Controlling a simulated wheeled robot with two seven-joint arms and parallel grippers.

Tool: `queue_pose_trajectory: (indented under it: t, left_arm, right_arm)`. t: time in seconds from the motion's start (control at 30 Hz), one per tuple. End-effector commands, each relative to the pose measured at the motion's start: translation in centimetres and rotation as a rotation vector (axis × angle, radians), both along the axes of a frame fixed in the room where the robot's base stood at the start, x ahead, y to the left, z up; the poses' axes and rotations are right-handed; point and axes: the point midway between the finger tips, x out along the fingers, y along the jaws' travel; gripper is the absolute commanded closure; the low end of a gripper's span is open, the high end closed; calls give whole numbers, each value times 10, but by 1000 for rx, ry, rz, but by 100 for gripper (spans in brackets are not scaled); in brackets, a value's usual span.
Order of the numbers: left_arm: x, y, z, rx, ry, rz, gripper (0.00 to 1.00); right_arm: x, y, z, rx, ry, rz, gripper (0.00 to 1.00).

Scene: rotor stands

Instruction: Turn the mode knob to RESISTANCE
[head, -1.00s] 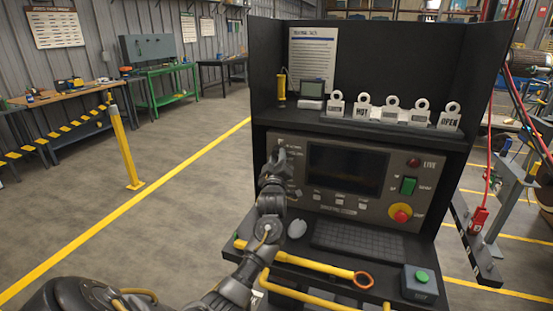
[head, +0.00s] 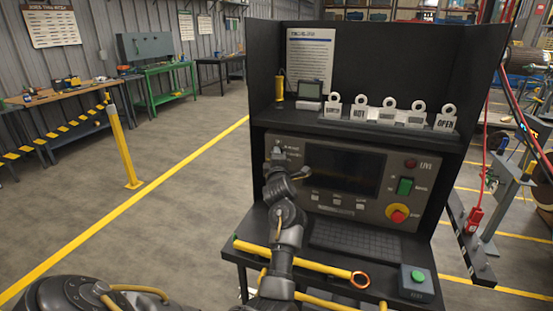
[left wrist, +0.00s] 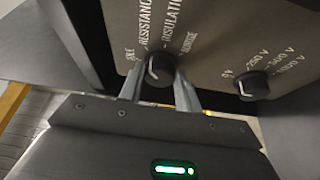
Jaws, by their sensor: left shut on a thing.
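The mode knob (left wrist: 161,70) is a dark round knob on the grey panel in the left wrist view. Labels RESISTANCE and INSULATION and other words fan out above it. Its white mark faces up and left, toward the RESISTANCE side; I cannot tell exactly which label it meets. My left gripper (left wrist: 160,88) has one finger on each side of the knob and is shut on it. In the head view my left gripper (head: 279,154) is at the panel's upper left corner and hides the knob. My right gripper is not in view.
A second knob (left wrist: 251,85) with voltage labels sits to the right. The console holds a dark screen (head: 343,170), a green switch (head: 405,186), a red stop button (head: 398,214) and a keyboard (head: 356,237). A yellow bar (head: 295,259) crosses the front shelf below my arm.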

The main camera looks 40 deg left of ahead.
Motion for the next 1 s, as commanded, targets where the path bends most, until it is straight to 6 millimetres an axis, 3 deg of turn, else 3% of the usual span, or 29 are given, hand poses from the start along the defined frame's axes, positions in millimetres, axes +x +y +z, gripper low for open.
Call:
queue_pose_trajectory:
  t: [0.67, 0.7, 0.83, 1.0]
  left_arm:
    - [-1, 1, 1, -51, -19, 3, 89]
    - [-1, 1, 1, -51, -19, 3, 61]
    - [-1, 1, 1, -51, -18, 2, 44]
    - [0, 1, 1, -51, -18, 1, 44]
  right_arm:
    - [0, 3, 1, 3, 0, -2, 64]
    - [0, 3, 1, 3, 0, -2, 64]
    - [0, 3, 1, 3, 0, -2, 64]
    - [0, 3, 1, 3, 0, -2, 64]
